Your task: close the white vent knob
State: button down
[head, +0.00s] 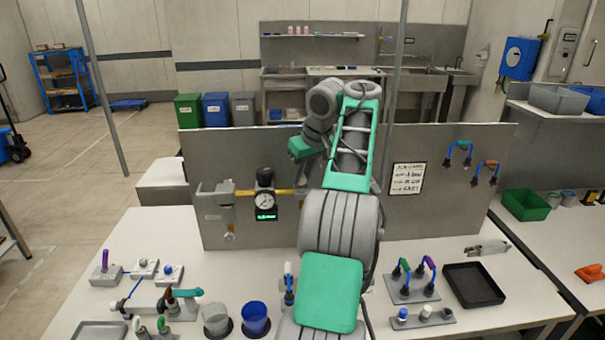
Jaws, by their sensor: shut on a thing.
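A wall panel (290,226) stands at the back of the table and carries a brass pipe (244,192) with a round pressure gauge (265,201), a black knob (265,178) above it and a green-lit display (265,215) below it. A grey valve block (215,196) sits at the pipe's left end, with a small pale round fitting (229,236) beneath it. I cannot pick out the white vent knob with certainty. My arm covers the panel right of the gauge, at the pipe's right end. My wrist bends down there, and my gripper's fingers are hidden behind the arm.
Small valve blocks with coloured handles (143,268) stand at the left. A blue cup (255,318) and grey cup (216,318) are in front. Handled fixtures (413,283) and a black tray (473,285) lie right. A written sign (407,178) hangs on the panel.

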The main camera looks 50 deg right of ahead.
jog(key=shift+r, duration=0.1)
jog(key=shift+r+n+p, duration=0.2)
jog(key=shift+n+p, duration=0.1)
jog(key=shift+p, duration=0.45)
jog(key=shift+r+n+y+p, duration=0.15)
jog(key=shift+n+y+p, duration=0.2)
jog(key=shift+p, duration=0.5)
jog(key=shift+n+p, duration=0.65)
jog(key=shift+p, duration=0.35)
jog(key=shift+f+y, duration=0.25)
jog(key=shift+f, duration=0.15)
jog(key=c, duration=1.1)
grip_release()
jog(key=shift+r, duration=0.1)
